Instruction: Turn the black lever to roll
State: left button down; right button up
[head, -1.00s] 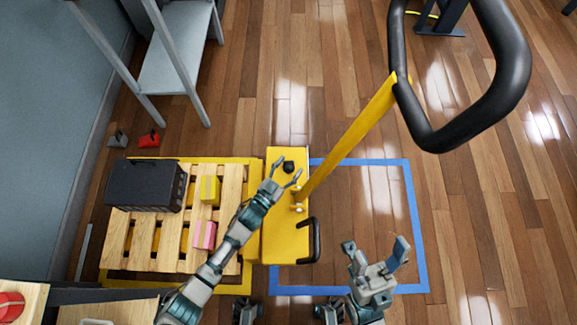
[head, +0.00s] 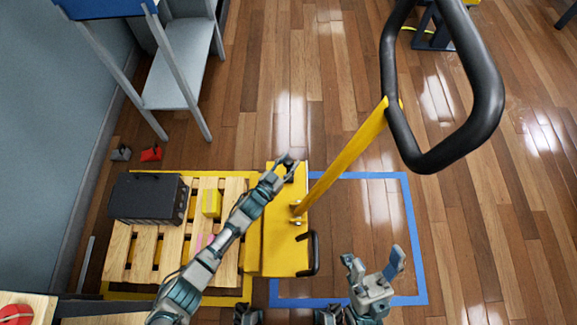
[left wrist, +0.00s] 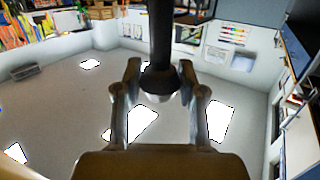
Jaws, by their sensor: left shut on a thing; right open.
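The black lever (left wrist: 160,75) shows in the left wrist view as a dark shaft with a rounded knob between my two fingers. My left gripper (head: 287,166) is shut on it at the far end of the yellow housing (head: 287,245). In the head view the gripper hides most of the lever. Its marked positions cannot be read. My right gripper (head: 373,258) is open and empty above the floor, to the right of the housing.
A yellow post (head: 345,153) rises from the housing to a large black loop handle (head: 487,80). A smaller black handle (head: 314,252) is on the housing's right side. A pallet (head: 118,255) with a black case (head: 145,198) and a yellow block (head: 211,203) lies left.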

pick_arm(q)
jog(key=c, duration=0.7)
grip_release()
jog(key=shift+s+f, duration=0.1)
jog(key=shift+f, duration=0.1)
jog(key=shift+s+a, duration=0.25)
jog(key=v, duration=1.1)
jog(key=shift+s+a, duration=0.1)
jog(key=shift+a, duration=0.05)
